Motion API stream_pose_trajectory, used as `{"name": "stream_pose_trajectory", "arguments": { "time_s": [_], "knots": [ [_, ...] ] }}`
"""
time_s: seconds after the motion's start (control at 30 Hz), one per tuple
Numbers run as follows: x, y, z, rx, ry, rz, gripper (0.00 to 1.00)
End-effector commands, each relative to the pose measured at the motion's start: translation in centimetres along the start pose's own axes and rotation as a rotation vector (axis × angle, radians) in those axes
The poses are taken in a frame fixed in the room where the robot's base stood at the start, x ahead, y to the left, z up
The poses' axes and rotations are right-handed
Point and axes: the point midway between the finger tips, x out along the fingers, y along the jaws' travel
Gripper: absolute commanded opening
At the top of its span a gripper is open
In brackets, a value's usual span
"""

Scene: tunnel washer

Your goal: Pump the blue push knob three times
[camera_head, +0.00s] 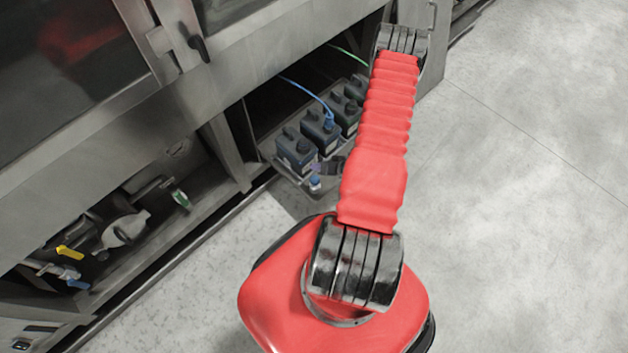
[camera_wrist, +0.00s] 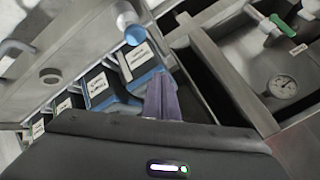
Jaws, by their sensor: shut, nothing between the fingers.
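The blue push knob (camera_wrist: 135,34) shows in the wrist view at the top, left of centre, with a pale cylindrical part (camera_wrist: 125,13) behind it. In the head view the knob (camera_head: 315,182) is small, at the front edge of the shelf that holds the canisters. My gripper (camera_wrist: 163,78) is shut and empty, its purple-grey fingers together. In the wrist view the fingertips lie below and a little right of the knob, with a visible gap. In the head view my gripper (camera_head: 316,168) is close by the knob; contact is hard to judge there.
Several dark labelled canisters (camera_head: 297,148) stand on the metal shelf beside my gripper. A blue hose (camera_head: 305,90) runs to one. In the wrist view a gauge (camera_wrist: 282,87) and green-handled valve (camera_wrist: 283,25) are at right. Open floor (camera_head: 520,130) lies to the right.

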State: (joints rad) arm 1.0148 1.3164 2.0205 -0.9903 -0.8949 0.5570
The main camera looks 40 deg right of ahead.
Motion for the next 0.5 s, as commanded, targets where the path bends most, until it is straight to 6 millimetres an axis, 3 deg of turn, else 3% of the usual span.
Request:
{"name": "stream_pose_trajectory", "arguments": {
  "time_s": [0.5],
  "knots": [
    [3.8, 2.7, 2.9, 0.001, -0.001, 0.0, 0.0]
  ]
}}
